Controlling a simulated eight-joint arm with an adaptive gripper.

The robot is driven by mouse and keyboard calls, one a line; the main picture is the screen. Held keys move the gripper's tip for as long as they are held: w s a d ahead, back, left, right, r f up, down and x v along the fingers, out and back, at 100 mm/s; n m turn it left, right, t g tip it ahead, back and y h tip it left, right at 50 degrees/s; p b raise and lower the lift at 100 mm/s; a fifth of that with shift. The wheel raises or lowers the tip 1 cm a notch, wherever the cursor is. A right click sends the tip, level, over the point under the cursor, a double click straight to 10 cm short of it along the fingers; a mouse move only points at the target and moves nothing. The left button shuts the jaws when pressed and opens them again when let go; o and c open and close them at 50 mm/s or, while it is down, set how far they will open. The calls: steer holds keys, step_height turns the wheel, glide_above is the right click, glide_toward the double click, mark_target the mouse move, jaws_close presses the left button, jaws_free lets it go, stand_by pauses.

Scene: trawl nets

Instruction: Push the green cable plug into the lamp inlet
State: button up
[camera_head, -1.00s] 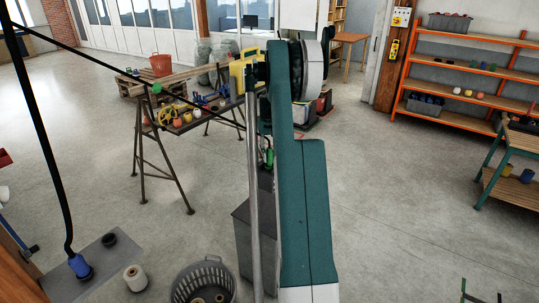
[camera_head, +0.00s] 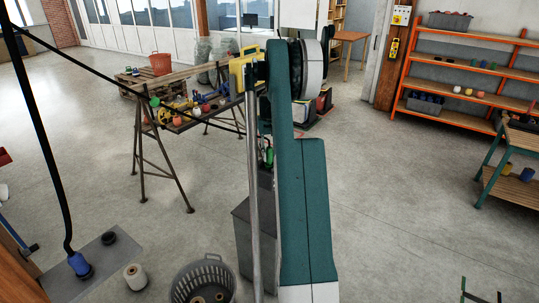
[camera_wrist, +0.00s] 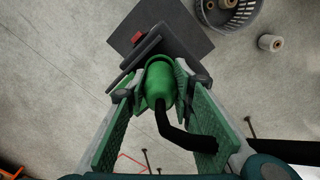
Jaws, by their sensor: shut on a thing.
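The green cable plug (camera_wrist: 159,82) sits between the two green fingers of my gripper (camera_wrist: 160,76) in the wrist view, and the gripper is shut on it. A black cable (camera_wrist: 170,128) bends away from its rear. Just beyond the plug is a dark grey housing (camera_wrist: 148,54) with a red part (camera_wrist: 146,40). The lamp inlet cannot be made out; the plug and fingers cover that area. I cannot tell whether the plug touches the housing. In the head view, a small green part (camera_head: 268,157) shows beside my arm; the gripper itself is largely hidden there.
A yellow-headed piece (camera_head: 240,75) and a silver pole (camera_head: 253,190) stand before my arm. A grey box (camera_head: 243,246) and a grey basket (camera_head: 205,278) are below. A trestle table (camera_head: 178,125) and orange shelves (camera_head: 465,65) stand farther back. A black line (camera_head: 95,68) crosses at left.

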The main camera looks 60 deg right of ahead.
steer(key=shift+f, duration=0.35)
steer(key=o, duration=1.2)
steer(key=shift+r, duration=0.1)
steer(key=shift+r, duration=5.9)
